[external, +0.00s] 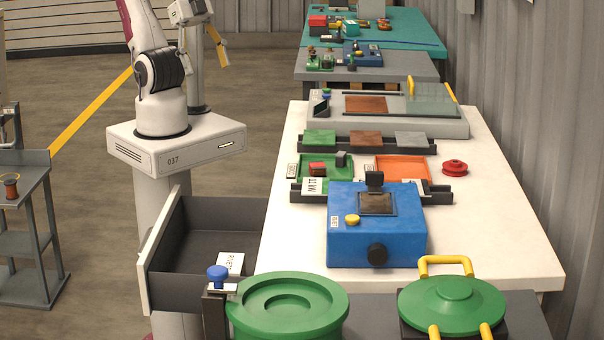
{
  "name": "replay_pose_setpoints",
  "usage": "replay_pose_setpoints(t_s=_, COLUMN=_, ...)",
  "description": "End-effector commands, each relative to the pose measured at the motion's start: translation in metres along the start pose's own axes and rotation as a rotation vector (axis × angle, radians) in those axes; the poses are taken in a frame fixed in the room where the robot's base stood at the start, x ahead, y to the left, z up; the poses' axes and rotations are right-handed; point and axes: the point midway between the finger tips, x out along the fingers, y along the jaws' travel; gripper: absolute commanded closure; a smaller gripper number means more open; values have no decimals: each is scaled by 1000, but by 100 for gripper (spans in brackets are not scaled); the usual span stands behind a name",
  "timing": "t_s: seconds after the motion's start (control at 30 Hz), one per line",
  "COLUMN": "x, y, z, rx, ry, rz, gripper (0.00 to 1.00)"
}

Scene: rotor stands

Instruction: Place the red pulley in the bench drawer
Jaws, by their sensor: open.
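The red pulley (455,168) lies flat on the right part of the white bench top, beside the orange tray. The bench drawer (164,226) is pulled out at the bench's left side. Its dark interior shows, with no pulley visible inside. A white label card (230,264) shows at its near end.
A blue box (376,239) with a black knob stands at the bench front. Green (345,160) and orange (393,164) trays lie behind it. Green round lids (287,299) (452,303) are in front. A grey machine (440,125) stands at the back. Bench top right of the box is clear.

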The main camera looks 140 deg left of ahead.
Motion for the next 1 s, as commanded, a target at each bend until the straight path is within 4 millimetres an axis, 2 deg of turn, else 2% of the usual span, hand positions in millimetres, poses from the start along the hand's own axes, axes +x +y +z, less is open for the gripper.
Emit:
replay_pose_setpoints(t_s=0.73, x=1, y=-3, z=0, rx=-10, ry=-3, rz=-8, gripper=31)
replay_pose_setpoints(t_s=1.0, x=18, y=-14, z=5, rx=-50, ry=-85, rz=-27, gripper=31)
